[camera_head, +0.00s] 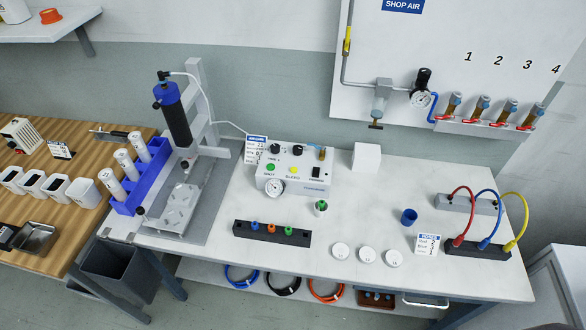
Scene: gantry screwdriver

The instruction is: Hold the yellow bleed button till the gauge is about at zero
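Nothing is seen touching the yellow button. Neither of my grippers is in view.
A screwdriver gantry (178,120) stands left of the box, and a dark block with coloured tips (271,233) lies in front. Several colour-handled valves and a regulator gauge (420,99) hang on the wall panel.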

